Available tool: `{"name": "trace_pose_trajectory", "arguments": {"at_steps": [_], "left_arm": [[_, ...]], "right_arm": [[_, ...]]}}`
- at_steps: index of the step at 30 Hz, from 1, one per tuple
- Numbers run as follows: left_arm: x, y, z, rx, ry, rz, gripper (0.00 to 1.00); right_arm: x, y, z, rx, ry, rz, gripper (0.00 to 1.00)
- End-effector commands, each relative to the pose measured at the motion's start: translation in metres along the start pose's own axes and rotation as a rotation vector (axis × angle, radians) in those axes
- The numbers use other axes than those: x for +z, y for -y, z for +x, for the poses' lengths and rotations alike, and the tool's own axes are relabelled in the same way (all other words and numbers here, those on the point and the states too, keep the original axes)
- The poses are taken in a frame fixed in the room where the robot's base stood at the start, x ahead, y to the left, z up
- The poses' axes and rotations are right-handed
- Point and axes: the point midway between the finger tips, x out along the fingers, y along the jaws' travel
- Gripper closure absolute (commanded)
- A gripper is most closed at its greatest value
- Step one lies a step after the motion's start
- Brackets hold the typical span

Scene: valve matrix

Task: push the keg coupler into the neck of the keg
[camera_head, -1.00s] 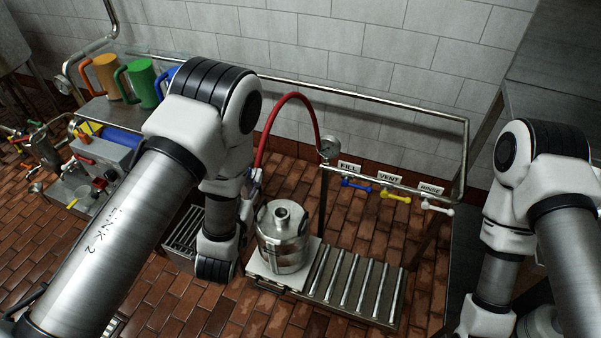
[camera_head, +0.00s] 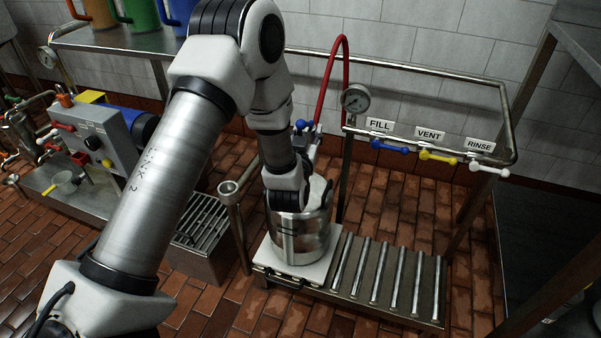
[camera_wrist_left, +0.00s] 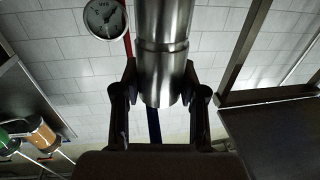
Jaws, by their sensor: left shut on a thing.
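The steel keg (camera_head: 300,238) stands on a pale plate at the left end of the roller stand. My left arm covers its top, so its neck is hidden in the head view. The keg coupler (camera_head: 303,128), with blue parts and the red hose near it, shows only in part behind my left wrist. In the left wrist view my left gripper (camera_wrist_left: 160,108) is shut on the coupler's steel cylinder (camera_wrist_left: 163,65), one finger on each side. The keg does not show there, so I cannot tell how coupler and neck line up. My right gripper is out of view.
A pressure gauge (camera_head: 355,98) and FILL, VENT and RINSE valves with blue (camera_head: 389,146), yellow (camera_head: 437,156) and white (camera_head: 488,167) handles stand behind the rollers (camera_head: 385,275). A grated box (camera_head: 200,225) and a post (camera_head: 236,215) stand left of the keg.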

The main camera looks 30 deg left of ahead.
Motion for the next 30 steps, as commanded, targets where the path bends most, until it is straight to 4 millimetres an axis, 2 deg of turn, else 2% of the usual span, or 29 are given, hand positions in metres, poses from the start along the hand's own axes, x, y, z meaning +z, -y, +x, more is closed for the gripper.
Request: {"name": "trace_pose_trajectory", "arguments": {"at_steps": [1,4,19,30], "left_arm": [[0.024,0.008,0.005,-0.018,-0.002,-0.007,1.0],[0.03,0.018,0.011,-0.039,0.004,-0.012,1.0],[0.025,0.021,0.013,-0.046,0.009,-0.013,1.0],[0.066,0.021,0.013,-0.045,0.01,-0.013,1.0]], "right_arm": [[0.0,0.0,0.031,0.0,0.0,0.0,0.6],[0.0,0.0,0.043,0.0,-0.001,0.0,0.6],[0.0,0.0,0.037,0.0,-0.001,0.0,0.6],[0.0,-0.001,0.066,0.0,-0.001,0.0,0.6]]}}
